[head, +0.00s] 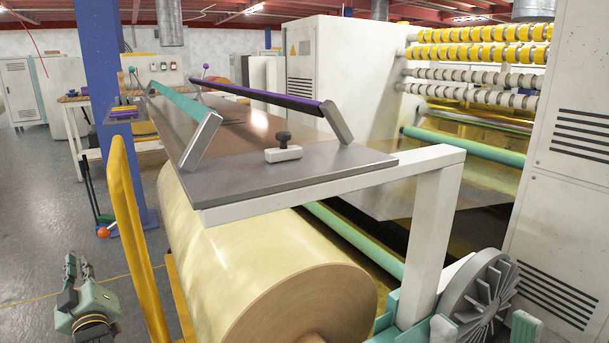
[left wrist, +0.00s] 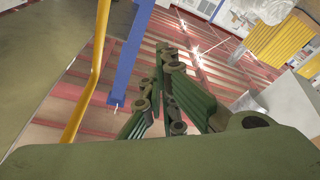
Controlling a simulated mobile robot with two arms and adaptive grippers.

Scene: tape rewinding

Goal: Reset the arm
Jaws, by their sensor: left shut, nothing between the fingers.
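My left gripper (head: 78,266) is at the lower left of the head view, green-grey with its fingers pointing up. It is shut and empty, beside the yellow rail (head: 137,250) and apart from it. In the left wrist view, its dark green fingers (left wrist: 168,65) rise in the middle, with nothing between them. Most of the left arm is outside the head view. My right gripper and right arm are not in view.
A large cream roll (head: 260,255) lies right of the rail, under a grey table (head: 330,170) with teal (head: 185,102) and purple (head: 255,95) bars. A blue column (head: 101,90) stands behind. Grey floor (head: 40,200) is clear at the left.

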